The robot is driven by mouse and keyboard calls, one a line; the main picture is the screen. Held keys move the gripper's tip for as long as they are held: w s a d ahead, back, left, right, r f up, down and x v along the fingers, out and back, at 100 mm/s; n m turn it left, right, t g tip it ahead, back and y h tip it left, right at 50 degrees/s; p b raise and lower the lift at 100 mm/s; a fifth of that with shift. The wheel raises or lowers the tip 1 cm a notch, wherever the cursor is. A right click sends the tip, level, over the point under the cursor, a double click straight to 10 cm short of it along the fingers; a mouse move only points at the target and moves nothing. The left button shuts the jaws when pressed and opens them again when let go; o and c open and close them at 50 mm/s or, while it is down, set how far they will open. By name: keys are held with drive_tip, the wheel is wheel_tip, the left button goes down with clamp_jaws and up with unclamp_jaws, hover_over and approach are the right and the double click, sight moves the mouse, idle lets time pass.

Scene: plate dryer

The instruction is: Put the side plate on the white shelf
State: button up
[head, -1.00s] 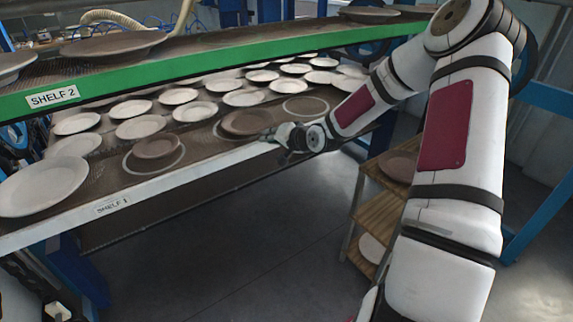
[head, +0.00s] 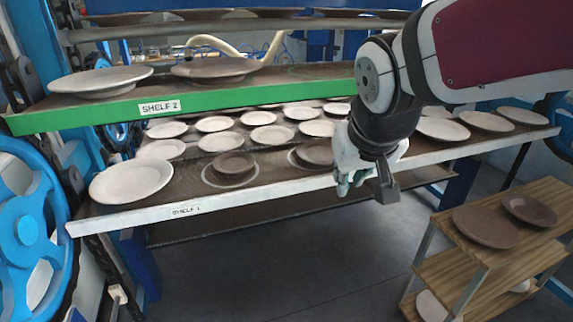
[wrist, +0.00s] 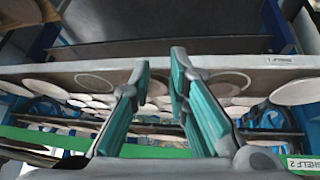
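The white-edged shelf (head: 215,203), labelled SHELF 1, crosses the middle of the head view. A small brown plate (head: 233,162) lies inside a ring mark on it. Another brown plate (head: 313,152) lies to its right, partly hidden behind my gripper (head: 348,186). A small brown plate (head: 530,210) and a larger brown plate (head: 485,227) lie on the wooden rack's top. I cannot tell which plate the task calls the side plate. My gripper is in front of the white shelf's edge. In the wrist view my gripper (wrist: 160,62) has its fingers apart with nothing between them.
The green-edged shelf (head: 110,112), labelled SHELF 2, is above and carries a white plate (head: 100,80) and a brown plate (head: 215,68). Several white plates fill the white shelf's back. The wooden rack (head: 468,267) stands at right. Open floor (head: 300,270) lies before the shelves.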

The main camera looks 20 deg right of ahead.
drive_tip(key=s+a+r+n+y, duration=0.1)
drive_tip(key=s+a, duration=0.3)
drive_tip(key=s, duration=0.7)
drive_tip(key=shift+r+n+y, duration=0.25)
drive_tip(key=shift+n+y, duration=0.05)
drive_tip(key=shift+y, duration=0.2)
